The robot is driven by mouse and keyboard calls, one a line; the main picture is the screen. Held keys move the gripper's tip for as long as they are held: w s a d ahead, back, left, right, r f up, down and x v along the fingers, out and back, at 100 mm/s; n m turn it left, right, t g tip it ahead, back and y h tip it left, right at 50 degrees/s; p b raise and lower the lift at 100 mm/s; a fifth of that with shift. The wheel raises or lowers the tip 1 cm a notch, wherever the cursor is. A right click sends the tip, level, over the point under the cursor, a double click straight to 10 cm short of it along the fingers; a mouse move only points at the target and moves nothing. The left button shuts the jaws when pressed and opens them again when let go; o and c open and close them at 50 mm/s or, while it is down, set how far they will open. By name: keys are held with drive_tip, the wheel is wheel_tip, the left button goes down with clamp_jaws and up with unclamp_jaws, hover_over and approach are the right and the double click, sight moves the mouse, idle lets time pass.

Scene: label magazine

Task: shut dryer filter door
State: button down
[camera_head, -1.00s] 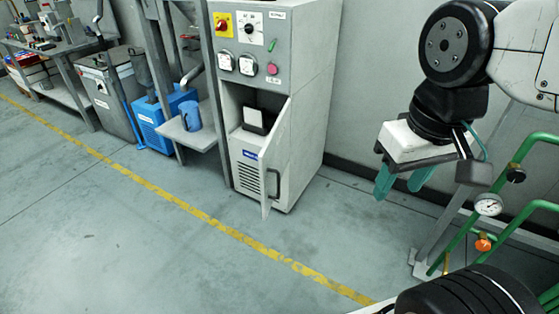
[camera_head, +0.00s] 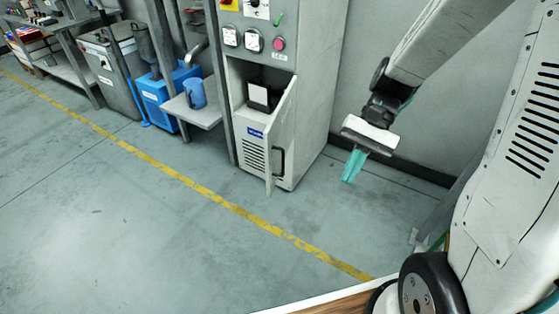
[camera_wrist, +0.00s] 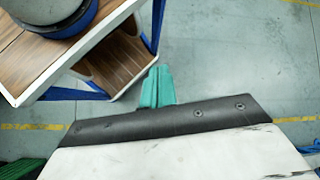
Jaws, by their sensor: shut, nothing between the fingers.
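The dryer filter door (camera_head: 283,138) is a light panel with a dark handle on the grey cabinet (camera_head: 315,95). It stands ajar, swung out toward the right, and the compartment behind it shows a white-and-black item (camera_head: 260,97). My gripper (camera_head: 352,166) is in the air to the right of the door, clear of it, with its teal fingers together and pointing down. In the wrist view my gripper (camera_wrist: 157,86) shows its shut fingers with nothing between them; the door is not in that view.
A small shelf (camera_head: 193,112) with a blue jug (camera_head: 195,92) stands left of the cabinet. A blue machine (camera_head: 160,100) is further left. The floor (camera_head: 150,240) in front, crossed by a yellow line (camera_head: 225,205), is clear. A wood-topped surface (camera_wrist: 35,50) shows in the wrist view.

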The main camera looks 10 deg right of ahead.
drive_tip(key=w+f+m+t+y, duration=0.2)
drive_tip(key=w+f+m+y, duration=0.55)
drive_tip(key=f, duration=0.35)
drive_tip(key=m+t+y, duration=0.2)
drive_tip(key=m+t, duration=0.9)
drive_tip(key=t, duration=0.1)
approach(271, 159)
drive_tip(key=shift+n+h, duration=0.25)
drive_tip(key=a, duration=0.1)
drive_tip(key=w+a, duration=0.1)
drive_tip(key=a, duration=0.1)
drive_tip(key=a+r, duration=0.1)
drive_tip(key=a, duration=0.1)
drive_tip(key=shift+w, duration=0.35)
drive_tip(key=shift+x, duration=0.8)
drive_tip(key=shift+w, duration=0.1)
